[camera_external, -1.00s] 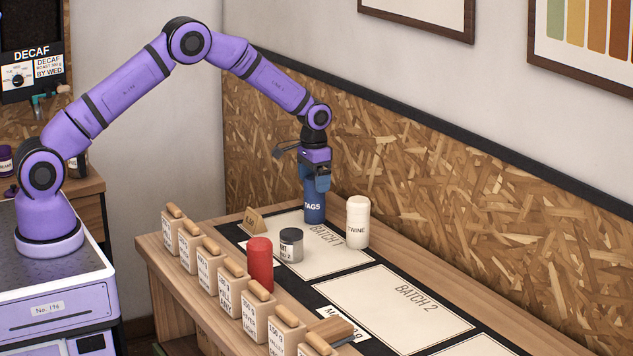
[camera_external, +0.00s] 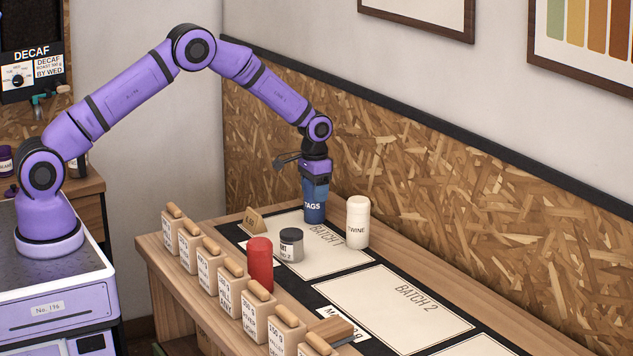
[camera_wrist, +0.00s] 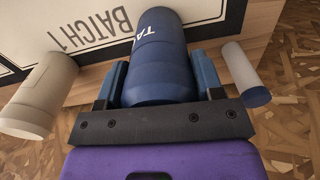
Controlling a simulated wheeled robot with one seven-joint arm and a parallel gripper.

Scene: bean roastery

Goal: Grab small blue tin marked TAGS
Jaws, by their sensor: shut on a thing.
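The small blue tin marked TAGS (camera_external: 313,208) is upright at the far end of the bench, at the back corner of the BATCH 1 card. My gripper (camera_external: 315,186) is over it from above, shut on its upper part. In the wrist view the blue tin (camera_wrist: 158,55) lies between the two blue fingers of my gripper (camera_wrist: 160,85), with part of its label showing. I cannot tell whether its base touches the card.
A white TWINE tin (camera_external: 358,222) stands close to the right. The BATCH 2 card (camera_external: 395,310) is bare.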

